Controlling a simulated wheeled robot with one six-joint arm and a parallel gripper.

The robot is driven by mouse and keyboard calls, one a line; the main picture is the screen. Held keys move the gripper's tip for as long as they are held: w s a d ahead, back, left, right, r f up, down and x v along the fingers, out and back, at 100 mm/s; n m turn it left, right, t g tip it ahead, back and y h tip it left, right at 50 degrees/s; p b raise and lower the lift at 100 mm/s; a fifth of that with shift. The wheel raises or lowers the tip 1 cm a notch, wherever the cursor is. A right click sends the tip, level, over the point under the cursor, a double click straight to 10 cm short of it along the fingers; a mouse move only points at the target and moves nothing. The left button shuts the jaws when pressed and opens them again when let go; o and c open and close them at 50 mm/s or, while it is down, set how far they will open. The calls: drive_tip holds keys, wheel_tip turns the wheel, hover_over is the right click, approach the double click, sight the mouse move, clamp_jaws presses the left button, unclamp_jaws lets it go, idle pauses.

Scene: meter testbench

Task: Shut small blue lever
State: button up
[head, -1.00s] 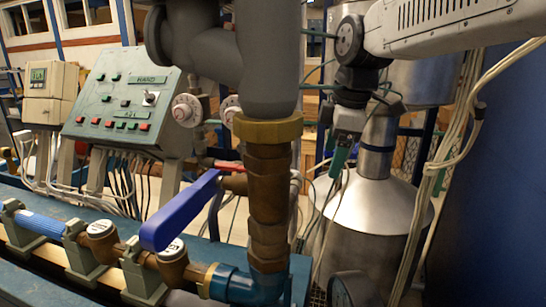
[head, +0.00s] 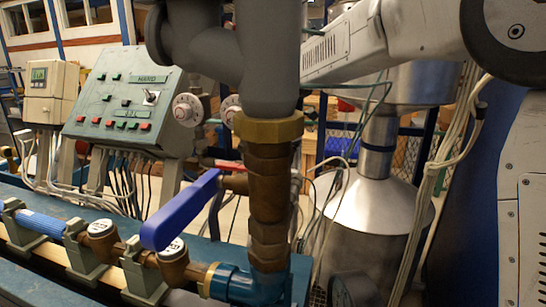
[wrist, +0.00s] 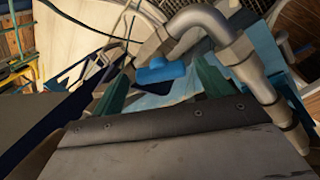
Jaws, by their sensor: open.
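A blue lever (head: 180,211) sticks out to the lower left from a brass fitting on the upright pipe (head: 268,200) in the head view. In the wrist view a bright blue piece (wrist: 161,72) shows beyond my gripper (wrist: 163,84), between its two green fingers. I cannot tell whether it is the same lever. The fingers are apart with nothing held between them. In the head view my gripper is hidden; my arm runs behind the grey pipe.
A green control panel (head: 130,98) stands at the left behind the pipework. A red handle (head: 228,165) shows behind the blue lever. A metal tank (head: 370,225) and hanging cables (head: 440,160) are at the right. Grey pipes (wrist: 225,45) pass close beside my gripper in the wrist view.

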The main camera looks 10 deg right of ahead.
drive_tip(key=shift+f, duration=0.25)
drive_tip(key=c, duration=1)
drive_tip(key=shift+m, duration=0.3)
drive_tip(key=m+t, duration=0.1)
drive_tip(key=m, duration=0.3)
drive_tip(key=shift+s+t+y, duration=0.1)
drive_tip(key=shift+t+y, duration=0.3)
drive_tip(key=m+t, duration=0.2)
drive_tip(key=m, duration=0.3)
drive_tip(key=shift+f, duration=0.1)
drive_tip(key=shift+m, duration=0.3)
